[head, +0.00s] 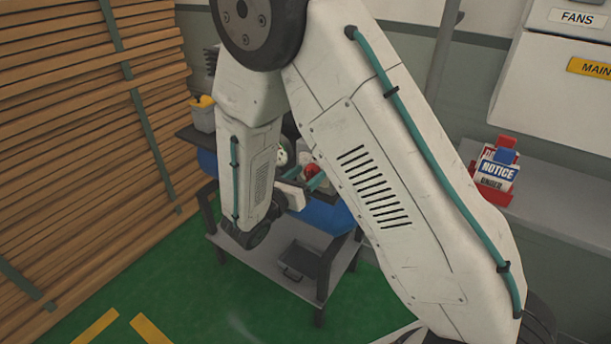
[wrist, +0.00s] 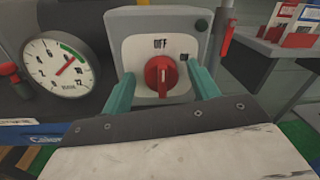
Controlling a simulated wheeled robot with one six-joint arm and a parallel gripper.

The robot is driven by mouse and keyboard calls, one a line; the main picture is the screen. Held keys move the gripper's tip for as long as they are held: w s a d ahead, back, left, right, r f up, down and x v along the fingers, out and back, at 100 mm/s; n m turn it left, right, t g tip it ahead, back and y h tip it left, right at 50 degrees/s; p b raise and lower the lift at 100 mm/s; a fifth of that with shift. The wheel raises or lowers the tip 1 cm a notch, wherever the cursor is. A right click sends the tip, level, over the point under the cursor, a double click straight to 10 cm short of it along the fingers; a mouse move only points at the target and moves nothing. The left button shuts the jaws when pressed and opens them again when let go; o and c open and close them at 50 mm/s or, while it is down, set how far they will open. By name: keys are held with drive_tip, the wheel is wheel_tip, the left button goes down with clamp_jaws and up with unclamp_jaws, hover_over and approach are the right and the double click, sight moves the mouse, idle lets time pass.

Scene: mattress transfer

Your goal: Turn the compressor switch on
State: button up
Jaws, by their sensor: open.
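The compressor switch (wrist: 160,77) is a red rotary knob on a white plate in a grey box (wrist: 118,22). Its ridge points up at the OFF label; a second, blurred label sits to the upper right. My gripper (wrist: 162,84) is open, with one teal finger to the left of the knob and one to the right. The knob lies between them with visible gaps on both sides. In the head view, my gripper (head: 301,178) is at the compressor, and the red knob (head: 312,170) shows between the fingers. My arm hides much of the compressor.
A round gauge (wrist: 61,67) is left of the switch box. The compressor's blue tank (head: 328,217) rests on a grey cart (head: 335,280). A red holder with notice signs (head: 496,172) stands on the shelf at right. Stacked timber (head: 70,130) fills the left side.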

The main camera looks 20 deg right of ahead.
drive_tip(key=c, duration=1)
drive_tip(key=shift+o, duration=0.2)
drive_tip(key=shift+m, duration=0.3)
drive_tip(key=m, duration=0.5)
drive_tip(key=shift+d+r, duration=0.1)
drive_tip(key=m, duration=0.3)
drive_tip(key=m+y, duration=0.1)
drive_tip(key=m, duration=0.2)
drive_tip(key=shift+s+d, duration=0.1)
drive_tip(key=shift+s, duration=0.1)
